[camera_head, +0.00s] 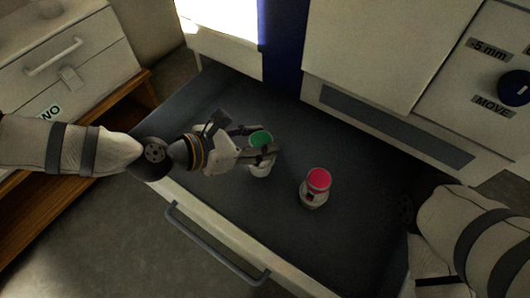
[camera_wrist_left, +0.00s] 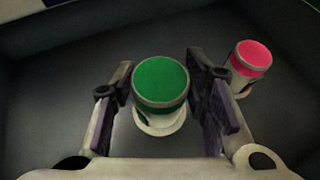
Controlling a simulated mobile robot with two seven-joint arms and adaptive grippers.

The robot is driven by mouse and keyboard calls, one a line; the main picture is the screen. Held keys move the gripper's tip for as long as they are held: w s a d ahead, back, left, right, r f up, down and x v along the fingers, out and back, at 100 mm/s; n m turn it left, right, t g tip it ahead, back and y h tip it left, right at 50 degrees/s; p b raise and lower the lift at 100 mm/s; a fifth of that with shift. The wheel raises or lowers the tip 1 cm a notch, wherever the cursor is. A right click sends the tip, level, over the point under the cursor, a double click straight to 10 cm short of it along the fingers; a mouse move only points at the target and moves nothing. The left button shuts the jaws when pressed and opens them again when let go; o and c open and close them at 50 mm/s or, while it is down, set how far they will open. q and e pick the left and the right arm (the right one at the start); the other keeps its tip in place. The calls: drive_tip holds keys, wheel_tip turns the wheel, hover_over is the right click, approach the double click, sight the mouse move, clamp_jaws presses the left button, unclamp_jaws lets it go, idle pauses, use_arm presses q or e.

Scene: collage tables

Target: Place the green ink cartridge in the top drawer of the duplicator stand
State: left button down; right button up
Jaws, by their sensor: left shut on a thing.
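The green ink cartridge (camera_head: 260,139) is a small white cylinder with a green top. It is inside the open top drawer (camera_head: 228,101), in the drawer's left-middle part. My left gripper (camera_head: 262,152) reaches in from the left and is shut on the cartridge. In the left wrist view the cartridge (camera_wrist_left: 161,85) is upright between the two finger pads (camera_wrist_left: 165,107). Its lower end is partly hidden, and I cannot tell whether it touches the drawer floor. My right arm shows at the right edge, but its fingers are not visible.
A second cartridge with a pink-red top (camera_head: 318,180) stands in the drawer right of the green one. The drawer's front has a grey handle (camera_head: 215,245). A white cabinet with knobs and labels (camera_head: 490,80) rises behind. A wooden stand with drawers (camera_head: 75,70) is at left.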

use_arm(q)
wheel_tip(320, 180, down, 4)
drive_tip(key=shift+r+b, duration=0.15)
drive_tip(key=shift+b, duration=0.35)
drive_tip(key=c, duration=0.9)
unclamp_jaws()
drive_tip(key=shift+c, duration=0.2)
drive_tip(key=p+v, duration=0.2)
drive_tip(key=v, duration=1)
drive_tip(key=shift+r, duration=0.15)
